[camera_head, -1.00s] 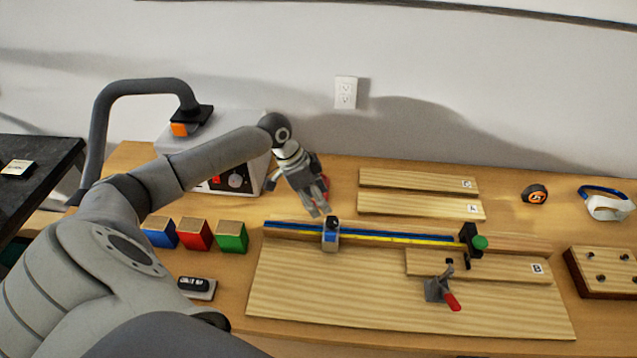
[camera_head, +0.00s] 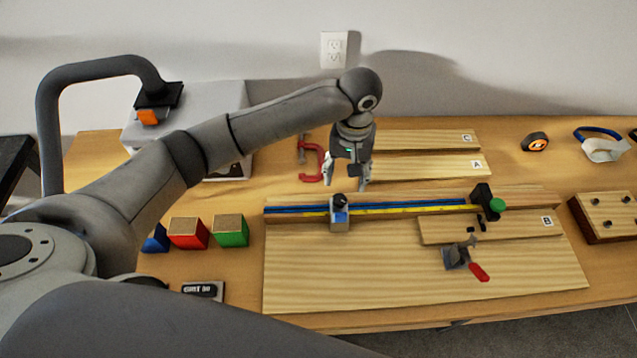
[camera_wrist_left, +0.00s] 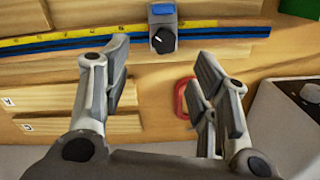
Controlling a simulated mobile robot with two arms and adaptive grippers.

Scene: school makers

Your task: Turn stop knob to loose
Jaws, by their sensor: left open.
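The stop knob (camera_head: 340,200) is a small black knob on top of a grey stop block (camera_head: 340,218) with a blue part, set on the blue and yellow rail (camera_head: 400,209) of the wooden jig. In the left wrist view the knob (camera_wrist_left: 162,43) is a dark disc with a white pointer mark, at the top centre. My left gripper (camera_head: 348,185) is open and empty, pointing down above and just behind the stop block. In the wrist view its two fingers (camera_wrist_left: 160,75) are spread on either side below the knob, apart from it. My right gripper is not in view.
A green-knobbed black block (camera_head: 488,203) stands at the rail's right end. Board B (camera_head: 490,227) and a red-handled clamp (camera_head: 460,258) lie in front. A red C-clamp (camera_head: 312,165) and boards A (camera_head: 430,166) and C (camera_head: 420,140) lie behind. Coloured blocks (camera_head: 188,233) stand at left.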

